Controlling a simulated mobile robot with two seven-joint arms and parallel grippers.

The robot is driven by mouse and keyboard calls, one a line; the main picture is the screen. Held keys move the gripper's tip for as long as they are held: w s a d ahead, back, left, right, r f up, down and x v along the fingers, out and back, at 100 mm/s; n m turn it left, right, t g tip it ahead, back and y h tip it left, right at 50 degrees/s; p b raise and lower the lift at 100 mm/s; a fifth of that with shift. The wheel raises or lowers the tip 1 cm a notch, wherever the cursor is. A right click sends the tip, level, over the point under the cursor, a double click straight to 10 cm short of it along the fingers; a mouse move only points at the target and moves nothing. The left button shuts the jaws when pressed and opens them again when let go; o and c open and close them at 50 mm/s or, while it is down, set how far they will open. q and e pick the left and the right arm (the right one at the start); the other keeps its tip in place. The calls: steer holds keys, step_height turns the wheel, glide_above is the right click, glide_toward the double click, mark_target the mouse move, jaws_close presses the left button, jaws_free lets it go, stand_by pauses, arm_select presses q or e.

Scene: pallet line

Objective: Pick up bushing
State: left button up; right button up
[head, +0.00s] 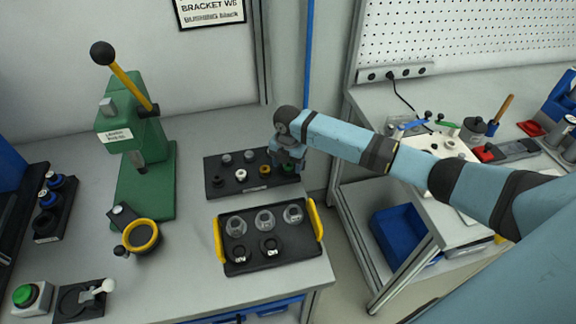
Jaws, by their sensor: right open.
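A sign (211,13) on the back wall reads "BUSHING black". A dark bushing rack (232,191) lies on the bench and bears several small round bushings. A black bushing (218,181) sits at its front left, with a white bushing (240,175) and a brass-coloured bushing (265,170) to its right. Two grey ones are behind. My right gripper (287,163) is open above the rack's right end, pointing down. A green bushing (289,168) is partly hidden beneath it. Whether the fingers touch anything cannot be told. My left gripper is out of view.
A dark tray (273,258) with yellow handles stands in front, holding several round grey and black parts. A green lever press (146,170) stands left, with a yellow-ringed holder (141,236) before it. A second bench (500,185) with tools is at right, beyond a gap.

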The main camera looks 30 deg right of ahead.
steer(key=c, duration=1)
